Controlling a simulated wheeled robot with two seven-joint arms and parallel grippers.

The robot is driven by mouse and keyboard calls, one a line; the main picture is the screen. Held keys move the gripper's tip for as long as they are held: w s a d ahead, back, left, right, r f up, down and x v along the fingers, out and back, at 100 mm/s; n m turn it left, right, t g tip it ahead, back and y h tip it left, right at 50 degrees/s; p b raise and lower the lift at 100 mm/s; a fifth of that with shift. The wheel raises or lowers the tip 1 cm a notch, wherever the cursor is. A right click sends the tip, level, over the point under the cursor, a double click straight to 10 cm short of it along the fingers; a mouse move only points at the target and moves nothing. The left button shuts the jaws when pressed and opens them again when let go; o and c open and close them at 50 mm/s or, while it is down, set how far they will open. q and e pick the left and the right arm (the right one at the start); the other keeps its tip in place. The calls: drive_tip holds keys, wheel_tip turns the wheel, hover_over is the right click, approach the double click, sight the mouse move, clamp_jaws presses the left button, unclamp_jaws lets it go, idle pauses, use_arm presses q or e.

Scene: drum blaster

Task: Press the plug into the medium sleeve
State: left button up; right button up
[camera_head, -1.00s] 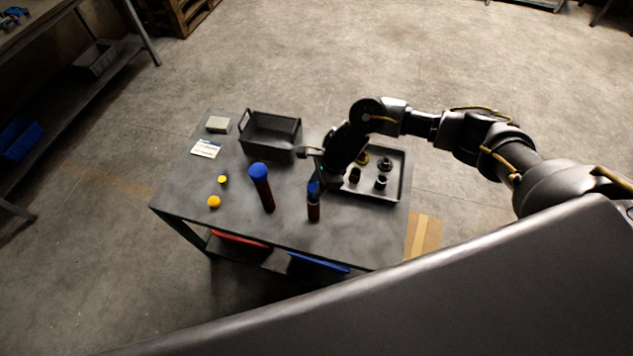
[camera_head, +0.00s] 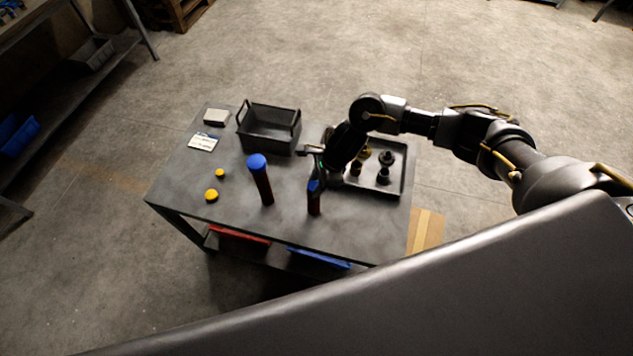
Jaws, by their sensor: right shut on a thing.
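Two dark red upright tubes stand on the grey table: a taller one (camera_head: 265,188) with a rounded blue top (camera_head: 257,161), and a shorter one (camera_head: 314,203) to its right. The shorter tube seems to be the medium sleeve. A blue piece (camera_head: 314,186), seemingly the plug, sits at its top, upright and in line with it. My right gripper (camera_head: 316,174) is shut on this blue piece from above. The fingers partly hide it, so how deep it sits in the tube cannot be told. My left gripper is out of view.
A grey tray (camera_head: 403,178) with several small dark parts lies right of the tubes, partly behind my arm. A dark open bin (camera_head: 268,130) stands at the back. Two yellow knobs (camera_head: 211,195), a white card (camera_head: 203,142) and a pale block (camera_head: 215,117) lie left.

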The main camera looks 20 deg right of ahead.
drive_tip(key=shift+a+b, duration=0.1)
drive_tip(key=shift+b, duration=0.65)
idle(0.9)
drive_tip(key=shift+f+b, duration=0.45)
drive_tip(key=shift+b, duration=0.35)
drive_tip(key=shift+b, duration=0.4)
idle(1.1)
drive_tip(key=shift+f+b, duration=0.3)
drive_tip(key=shift+b, duration=0.35)
idle(0.5)
drive_tip(key=o, duration=1.5)
drive_tip(key=shift+r, duration=0.1)
drive_tip(key=shift+r+p, duration=1.35)
drive_tip(key=shift+r, duration=1.05)
